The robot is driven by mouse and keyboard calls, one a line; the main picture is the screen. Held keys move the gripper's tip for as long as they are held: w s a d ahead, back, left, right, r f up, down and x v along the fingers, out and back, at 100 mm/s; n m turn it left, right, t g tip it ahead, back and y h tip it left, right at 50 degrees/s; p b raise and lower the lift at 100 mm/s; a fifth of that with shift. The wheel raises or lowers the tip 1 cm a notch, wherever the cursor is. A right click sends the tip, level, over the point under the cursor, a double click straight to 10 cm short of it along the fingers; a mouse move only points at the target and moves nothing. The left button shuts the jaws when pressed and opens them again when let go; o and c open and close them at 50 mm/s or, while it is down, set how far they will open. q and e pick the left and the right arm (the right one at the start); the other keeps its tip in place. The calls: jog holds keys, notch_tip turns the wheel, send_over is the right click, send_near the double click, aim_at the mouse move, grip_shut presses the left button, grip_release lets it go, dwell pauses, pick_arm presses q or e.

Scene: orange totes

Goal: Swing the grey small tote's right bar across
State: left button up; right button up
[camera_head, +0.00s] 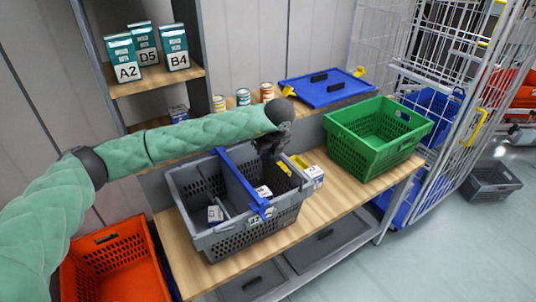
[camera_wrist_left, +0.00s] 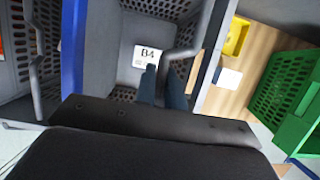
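The grey small tote (camera_head: 225,240) stands on the wooden bench, with a blue strip (camera_head: 241,182) running across its middle from back to front. It also shows in the left wrist view as a blue band (camera_wrist_left: 73,50). My left gripper (camera_head: 268,150) points down over the tote's right half, near its back right edge. In the left wrist view a grey bar (camera_wrist_left: 190,48) on the right bends in towards my left fingertips (camera_wrist_left: 162,85). Its end runs between or behind the fingers; whether they press on it is hidden. Another grey bar (camera_wrist_left: 35,50) shows at left. My right gripper is not in view.
A B4 card (camera_wrist_left: 147,56) lies in the tote's right compartment. A green tote (camera_head: 375,145) stands to the right, with yellow and white boxes (camera_head: 312,172) between. A blue lid (camera_head: 325,88) and cans (camera_head: 243,97) are behind. An orange tote (camera_head: 115,262) is at lower left.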

pick_arm(q)
jog(key=shift+s+a+f+b, duration=0.35)
jog(key=shift+a+f+b, duration=0.15)
jog(key=shift+f+b, duration=0.05)
jog(key=shift+f, duration=0.1)
jog(key=shift+s+a+f+b, duration=0.35)
jog(key=shift+a+f+b, duration=0.1)
jog(key=shift+f+b, duration=0.4)
jog(key=o, duration=1)
jog(key=shift+r, duration=0.1)
jog(key=shift+o, duration=0.2)
